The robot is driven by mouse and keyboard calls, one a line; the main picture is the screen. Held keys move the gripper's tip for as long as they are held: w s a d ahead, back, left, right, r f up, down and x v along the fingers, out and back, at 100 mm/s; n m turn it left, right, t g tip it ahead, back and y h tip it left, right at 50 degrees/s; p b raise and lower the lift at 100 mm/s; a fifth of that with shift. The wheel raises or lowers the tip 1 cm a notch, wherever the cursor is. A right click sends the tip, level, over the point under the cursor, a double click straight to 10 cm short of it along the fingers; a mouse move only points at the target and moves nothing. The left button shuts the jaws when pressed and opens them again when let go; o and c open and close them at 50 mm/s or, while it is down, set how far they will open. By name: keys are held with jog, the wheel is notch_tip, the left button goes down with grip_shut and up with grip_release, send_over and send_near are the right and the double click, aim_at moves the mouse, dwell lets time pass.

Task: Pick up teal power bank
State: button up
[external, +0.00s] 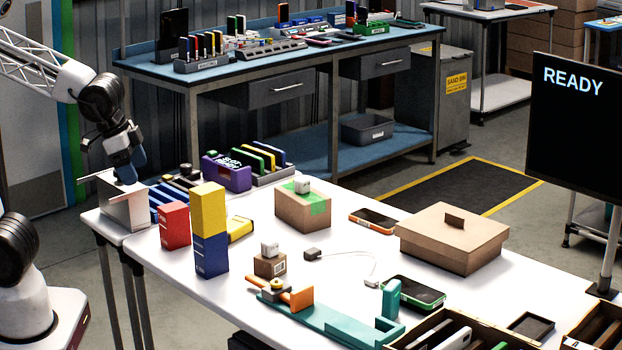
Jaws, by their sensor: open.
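My gripper (127,178) is at the far left, open and pointing down, over or beside a pale grey box (124,208); its fingertips are small and partly unclear. A small upright teal block (391,299), which looks like the teal power bank, stands at the front right of the white table. It is beside a dark-screened phone with a green edge (415,292) and at the end of a long teal fixture (335,322). I cannot tell whether it touches the fixture. My gripper is far from it.
A blue carton (211,255) under a yellow carton (208,210) forms a tall stack beside a red carton (174,225). An open crate (470,325) is at front right.

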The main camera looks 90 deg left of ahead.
jog(key=w+d+f+m+t, duration=0.1)
jog(key=w+f+t, duration=0.15)
jog(key=w, duration=1.35)
jog(key=w+d+f+m+t, duration=0.1)
jog(key=w+f+t, duration=0.15)
jog(key=w, duration=1.25)
jog(key=m+t+h, duration=0.3)
jog(key=h, duration=0.4)
send_near(392, 285)
jog(key=w+f, duration=0.1)
jog(key=w, duration=0.1)
jog(key=shift+d+f, duration=0.15)
jog(key=shift+d, duration=0.15)
jog(key=shift+w, duration=0.1)
jog(key=shift+x, duration=1.25)
jog(key=shift+d, duration=0.1)
jog(key=shift+x, duration=2.55)
